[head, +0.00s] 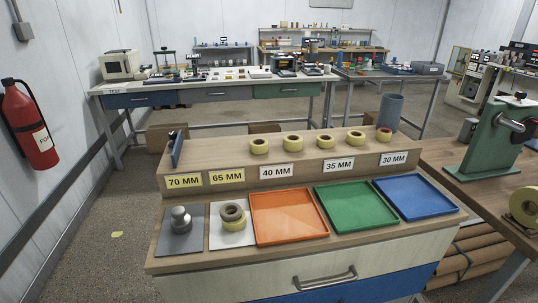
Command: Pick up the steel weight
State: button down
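The steel weight (180,220) is a grey metal cylinder with a rounded knob on top. It stands upright on a dark grey square plate (190,242) at the left end of the wooden bench top, below the yellow 70 MM label. My gripper is not in view, and nothing touches the weight from above.
Right of the weight, a yellow tape roll with a darker ring (233,214) sits on a white plate (228,238). Orange (290,217), green (356,208) and blue (415,198) trays are empty. Several tape rolls stand on the raised shelf (220,155) behind, with a dark upright piece (174,150).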

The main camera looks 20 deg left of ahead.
aim_at(180, 221)
jog(key=u, duration=1.2)
